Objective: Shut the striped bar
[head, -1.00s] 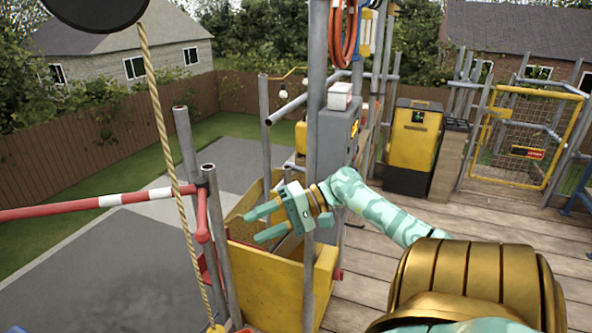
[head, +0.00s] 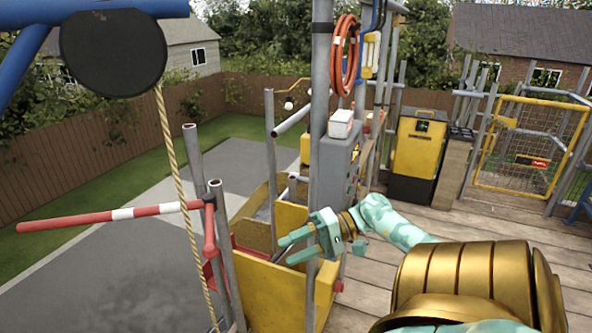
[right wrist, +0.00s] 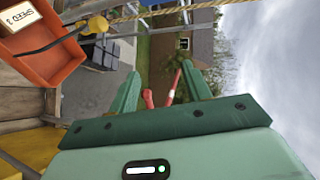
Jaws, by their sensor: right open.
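The striped bar (head: 80,219), red with white bands, sticks out to the left from the upright grey scaffold poles, nearly level over the grey paving. Its right end meets a short red upright piece (head: 209,232) by the poles. My right gripper (head: 286,252) is open and empty, to the right of the poles and above the yellow box, apart from the bar. In the right wrist view, a red and white bar (right wrist: 176,83) shows beyond the spread fingers, apart from them. My left gripper is not in view.
A rope (head: 171,150) hangs from a black round disc (head: 113,52) in front of the bar. A yellow box (head: 275,296) stands below my right gripper. A tall grey pole (head: 320,90) and a grey cabinet (head: 338,165) stand close by it.

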